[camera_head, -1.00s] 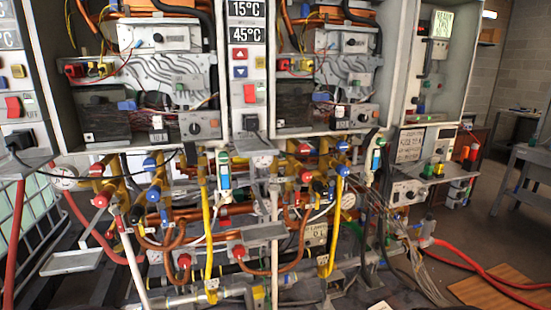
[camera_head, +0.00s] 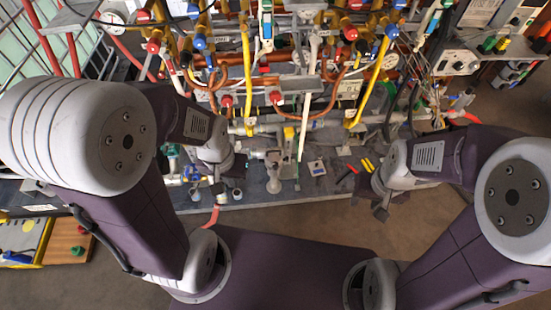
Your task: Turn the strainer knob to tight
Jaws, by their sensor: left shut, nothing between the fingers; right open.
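Several knobs sit on the pipes in the head view; I cannot tell which is the strainer knob. A red knob (camera_head: 225,101) and another red knob (camera_head: 276,97) sit on the lower copper pipes. A grey fitting (camera_head: 273,172) stands below the lower grey pipe, and a blue-handled valve (camera_head: 192,173) is left of it. My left gripper (camera_head: 238,163) is small and partly hidden by its wrist, shut and empty, between that valve and the grey fitting. My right gripper (camera_head: 378,205) is open and empty, low at the right, apart from the pipes.
Yellow pipes (camera_head: 247,70) and copper pipes crowd the back. A grey bench edge (camera_head: 300,193) runs below them, with small red and yellow items (camera_head: 367,164) near my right gripper. A yellow-edged board (camera_head: 25,240) lies far left. Brown floor (camera_head: 290,222) is clear in front.

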